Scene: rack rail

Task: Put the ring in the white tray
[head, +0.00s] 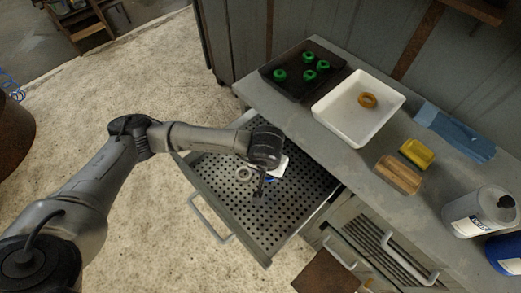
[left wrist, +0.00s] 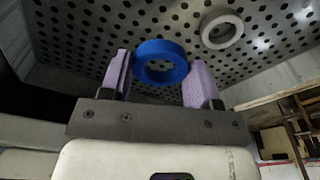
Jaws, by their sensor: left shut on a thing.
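A blue ring (left wrist: 160,62) sits between the two purple fingers of my left gripper (left wrist: 160,78), which is shut on it. In the head view the left gripper (head: 262,188) is over the open drawer, and only a bit of blue shows there. A white-grey ring (head: 245,174) lies on the drawer's perforated floor; it also shows in the left wrist view (left wrist: 222,30). The white tray (head: 341,125) stands on the bench, up and right of the drawer, with an orange-brown ring (head: 367,100) in it. My right gripper is not in view.
The drawer (head: 285,215) is pulled out below the bench.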

